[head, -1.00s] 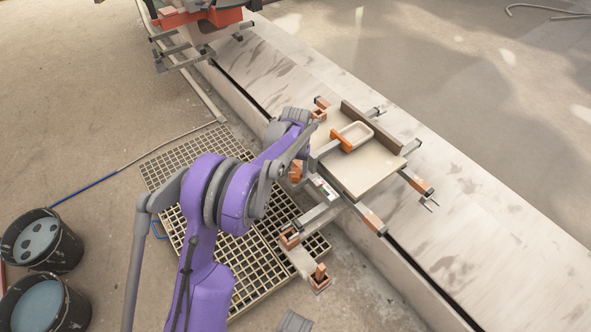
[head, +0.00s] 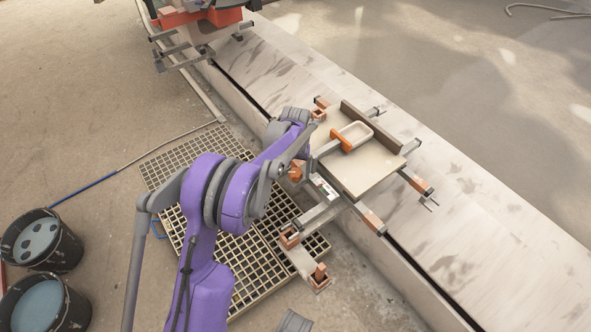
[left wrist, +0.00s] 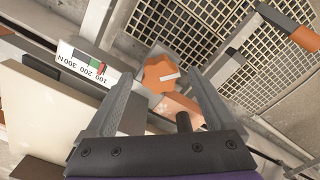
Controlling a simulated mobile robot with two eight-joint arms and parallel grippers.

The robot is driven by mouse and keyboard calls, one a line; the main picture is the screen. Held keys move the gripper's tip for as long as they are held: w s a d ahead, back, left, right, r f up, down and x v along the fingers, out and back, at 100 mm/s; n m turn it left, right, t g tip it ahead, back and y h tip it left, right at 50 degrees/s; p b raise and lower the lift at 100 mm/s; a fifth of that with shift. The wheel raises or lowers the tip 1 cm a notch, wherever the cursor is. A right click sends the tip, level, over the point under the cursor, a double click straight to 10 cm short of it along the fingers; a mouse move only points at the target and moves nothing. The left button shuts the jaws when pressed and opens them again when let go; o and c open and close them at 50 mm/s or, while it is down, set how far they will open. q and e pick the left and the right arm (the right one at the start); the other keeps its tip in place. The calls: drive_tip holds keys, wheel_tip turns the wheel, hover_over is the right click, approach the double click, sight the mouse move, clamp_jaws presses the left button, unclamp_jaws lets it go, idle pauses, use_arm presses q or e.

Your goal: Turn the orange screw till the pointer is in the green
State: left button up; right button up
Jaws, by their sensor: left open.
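The orange screw (left wrist: 158,74) has a lobed knob and shows in the left wrist view between the tips of my left gripper (left wrist: 160,84). The gripper is open, with one finger on each side of the knob; I cannot tell whether either touches it. In the head view the orange screw (head: 296,172) is at the clamp's near side, partly behind my left arm. The white gauge (left wrist: 85,66) beside it reads 100 to 300 N.
A floor grating (head: 255,270) lies below. Two buckets (head: 55,262) stand at the lower left. Clamp bars with orange ends stick out near the gripper.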

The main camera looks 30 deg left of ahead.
sight(296, 173)
use_arm(q)
drive_tip(key=shift+r, duration=0.1)
wheel_tip(296, 173, up, 11)
drive_tip(key=p, duration=0.2)
idle(0.5)
